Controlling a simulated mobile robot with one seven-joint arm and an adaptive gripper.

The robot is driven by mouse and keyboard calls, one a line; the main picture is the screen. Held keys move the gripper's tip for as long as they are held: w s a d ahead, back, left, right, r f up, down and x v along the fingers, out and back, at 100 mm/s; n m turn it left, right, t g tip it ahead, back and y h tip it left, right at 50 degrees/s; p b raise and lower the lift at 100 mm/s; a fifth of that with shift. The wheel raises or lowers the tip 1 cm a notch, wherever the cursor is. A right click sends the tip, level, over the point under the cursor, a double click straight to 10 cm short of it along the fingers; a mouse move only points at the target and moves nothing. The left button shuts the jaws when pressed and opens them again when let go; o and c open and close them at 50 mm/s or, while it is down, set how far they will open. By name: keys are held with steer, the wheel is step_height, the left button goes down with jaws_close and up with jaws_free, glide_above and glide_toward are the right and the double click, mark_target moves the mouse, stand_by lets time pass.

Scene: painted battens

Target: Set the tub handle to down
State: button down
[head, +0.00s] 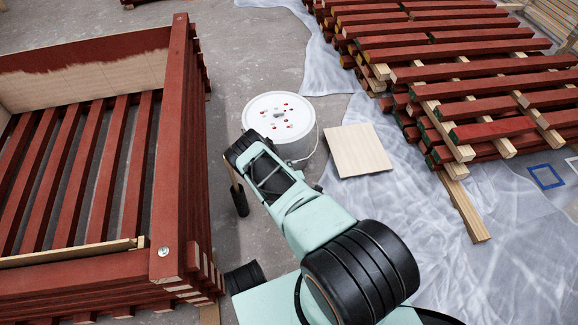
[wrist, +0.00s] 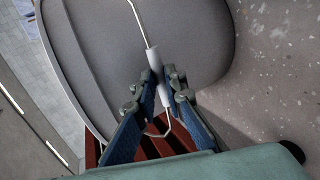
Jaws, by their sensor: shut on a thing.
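The tub (head: 279,143) is a white round bucket standing on the concrete floor, its pale lid dotted with red and dark marks. In the wrist view the tub's grey side (wrist: 195,35) fills the upper middle. The tub handle (wrist: 153,60) is a thin wire bail with a white grip. My gripper (wrist: 161,83) is shut on this white grip, with a blue-lined finger on either side, close to the tub's side. In the head view my arm reaches to the tub's near left side, and the fingertips are hidden there.
A red slatted batten frame (head: 175,150) stands close on the left. A pale square board (head: 357,150) lies right of the tub. Stacked red battens (head: 480,80) and plastic sheeting (head: 480,230) cover the right. A dark-ended wooden tool (head: 240,203) is beside my wrist.

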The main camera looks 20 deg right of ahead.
steer(key=shift+s+a+f, duration=0.1)
steer(key=shift+s+f, duration=0.25)
steer(key=shift+s, duration=0.05)
steer(key=c, duration=2.2)
jaws_free()
steer(key=shift+o, duration=1.1)
steer(key=shift+w+r, duration=0.15)
steer(key=shift+w, duration=0.05)
step_height(320, 180, up, 10)
